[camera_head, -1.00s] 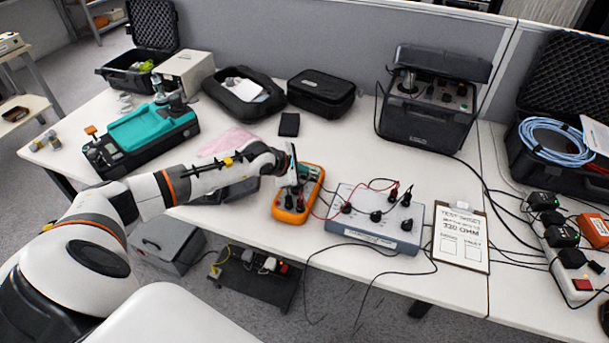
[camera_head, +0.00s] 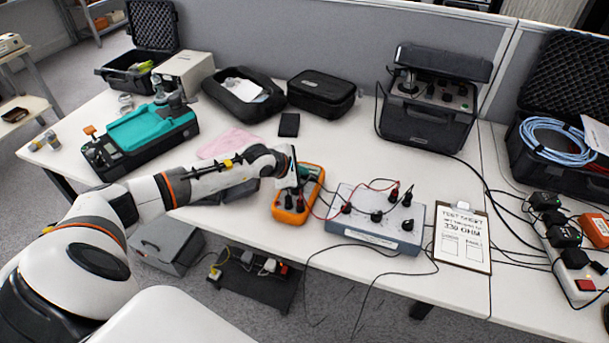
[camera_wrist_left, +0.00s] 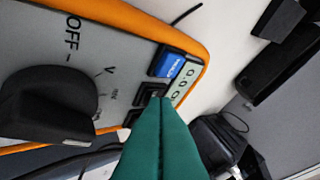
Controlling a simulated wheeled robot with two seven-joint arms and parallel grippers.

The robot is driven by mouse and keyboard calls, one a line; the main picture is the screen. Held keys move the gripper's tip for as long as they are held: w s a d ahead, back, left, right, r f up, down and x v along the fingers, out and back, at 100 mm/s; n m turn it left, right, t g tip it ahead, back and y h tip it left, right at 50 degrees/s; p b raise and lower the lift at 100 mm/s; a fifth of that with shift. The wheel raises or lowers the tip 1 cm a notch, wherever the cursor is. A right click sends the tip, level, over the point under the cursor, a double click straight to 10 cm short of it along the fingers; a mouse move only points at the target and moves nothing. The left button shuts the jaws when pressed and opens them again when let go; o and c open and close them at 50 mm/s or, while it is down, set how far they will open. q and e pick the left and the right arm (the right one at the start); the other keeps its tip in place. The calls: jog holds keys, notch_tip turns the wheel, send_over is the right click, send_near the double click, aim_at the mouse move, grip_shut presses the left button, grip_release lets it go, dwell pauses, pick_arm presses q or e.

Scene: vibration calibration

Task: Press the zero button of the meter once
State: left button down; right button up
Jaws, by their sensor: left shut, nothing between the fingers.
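The orange-rimmed meter (camera_head: 279,211) lies on the bench beside my left gripper, with cables plugged into its near end. In the left wrist view, its grey face (camera_wrist_left: 110,45) shows a big black dial (camera_wrist_left: 48,105), the word OFF, a blue button (camera_wrist_left: 172,65) and a black button (camera_wrist_left: 150,92) next to it. I cannot read which button is the zero button. My left gripper (camera_head: 301,177) is shut and empty over the meter. Its green fingertips (camera_wrist_left: 162,103) are at the black button's edge and hide part of that area; I cannot tell whether they touch.
A grey-blue terminal box (camera_head: 375,222) with red and black leads stands right of the meter. A clipboard test sheet (camera_head: 462,238) lies farther right. A black case (camera_head: 321,92) and a teal-topped device (camera_head: 150,128) stand behind and left. Loose cables hang over the front edge.

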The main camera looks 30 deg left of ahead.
pick_arm(q)
jog(key=shift+r+p, duration=0.4)
jog(key=shift+r, duration=0.35)
jog(key=shift+r+p, duration=1.5)
jog(key=shift+r, duration=1.05)
